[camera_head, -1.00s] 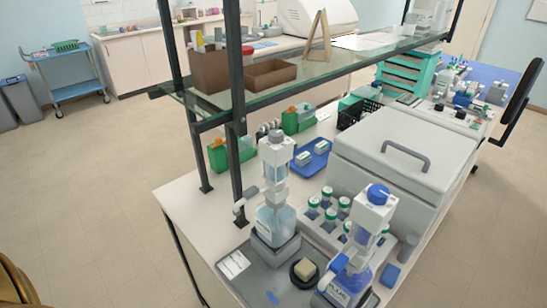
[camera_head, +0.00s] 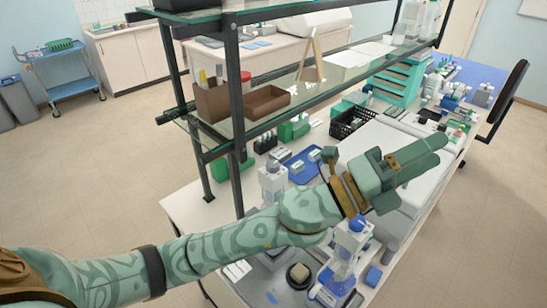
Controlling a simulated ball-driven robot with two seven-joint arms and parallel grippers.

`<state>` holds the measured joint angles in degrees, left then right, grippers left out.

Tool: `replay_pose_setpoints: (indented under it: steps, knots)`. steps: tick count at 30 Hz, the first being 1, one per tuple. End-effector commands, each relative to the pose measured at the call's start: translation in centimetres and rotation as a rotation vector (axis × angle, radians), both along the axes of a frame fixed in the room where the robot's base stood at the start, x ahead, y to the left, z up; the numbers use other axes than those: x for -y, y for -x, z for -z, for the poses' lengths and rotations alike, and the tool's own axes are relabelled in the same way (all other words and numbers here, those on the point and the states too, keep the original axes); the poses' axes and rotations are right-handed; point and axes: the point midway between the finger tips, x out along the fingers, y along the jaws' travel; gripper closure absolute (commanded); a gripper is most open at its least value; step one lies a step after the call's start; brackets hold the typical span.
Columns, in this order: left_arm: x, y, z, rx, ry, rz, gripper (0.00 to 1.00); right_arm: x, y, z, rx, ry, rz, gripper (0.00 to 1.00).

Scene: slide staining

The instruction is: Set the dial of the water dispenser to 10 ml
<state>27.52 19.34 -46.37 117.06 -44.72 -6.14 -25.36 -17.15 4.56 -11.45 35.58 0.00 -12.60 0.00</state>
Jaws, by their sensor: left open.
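Two bottle-top dispensers stand at the near end of the bench. I cannot read which one holds water, and no dial setting is legible. My left gripper (camera_head: 436,153) is open and empty, above the large white lidded box and beyond both dispensers, apart from them. My right gripper is not in view.
A glass shelf with brown boxes (camera_head: 267,101) runs on dark posts (camera_head: 234,110) behind the dispensers. The large white box (camera_head: 358,140) fills the bench to the right. A round dark holder (camera_head: 299,275) stands in front. A blue tray (camera_head: 302,165) lies behind my arm.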

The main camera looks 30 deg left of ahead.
Motion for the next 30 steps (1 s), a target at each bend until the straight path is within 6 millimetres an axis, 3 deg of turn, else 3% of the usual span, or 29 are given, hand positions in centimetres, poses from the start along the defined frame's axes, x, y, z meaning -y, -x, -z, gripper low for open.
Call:
replay_pose_setpoints:
  steps: [1,3,5,7,10,12,15,19,21,24,26,30]
  knots:
    - [2.6,1.2,-0.8,0.162,-0.131,0.111,0.51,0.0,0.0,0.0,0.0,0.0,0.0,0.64]
    - [5.4,3.3,0.1,0.376,-0.345,0.279,0.51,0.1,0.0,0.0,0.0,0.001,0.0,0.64]
    - [6.3,4.2,2.1,0.534,-0.55,0.413,0.51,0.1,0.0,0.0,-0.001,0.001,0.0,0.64]
    - [5.4,3.9,5.0,0.676,-0.809,0.557,0.51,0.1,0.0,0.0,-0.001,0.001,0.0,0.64]
    - [0.5,1.0,8.2,0.775,-1.206,0.73,0.51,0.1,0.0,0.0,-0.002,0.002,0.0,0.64]
    - [-4.9,-1.8,8.7,0.758,-1.482,0.819,0.51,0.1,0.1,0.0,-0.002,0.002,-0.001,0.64]
    - [-13.3,-5.3,6.7,0.626,-1.809,0.887,0.51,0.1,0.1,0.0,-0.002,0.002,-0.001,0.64]
    - [-21.9,-6.9,2.3,0.387,-2.059,0.898,0.51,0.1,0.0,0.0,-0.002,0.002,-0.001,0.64]
    - [-24.6,-7.0,0.4,0.288,-2.122,0.887,0.51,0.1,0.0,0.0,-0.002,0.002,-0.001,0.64]
    - [-26.6,-6.9,-1.0,0.206,-2.161,0.878,0.51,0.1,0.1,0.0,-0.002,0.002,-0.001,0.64]
    - [-27.0,-6.8,-0.9,0.188,-2.167,0.878,0.51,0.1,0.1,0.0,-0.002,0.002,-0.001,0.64]
    - [-27.0,-6.7,1.0,0.184,-2.165,0.883,0.51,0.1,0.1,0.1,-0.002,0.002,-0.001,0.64]
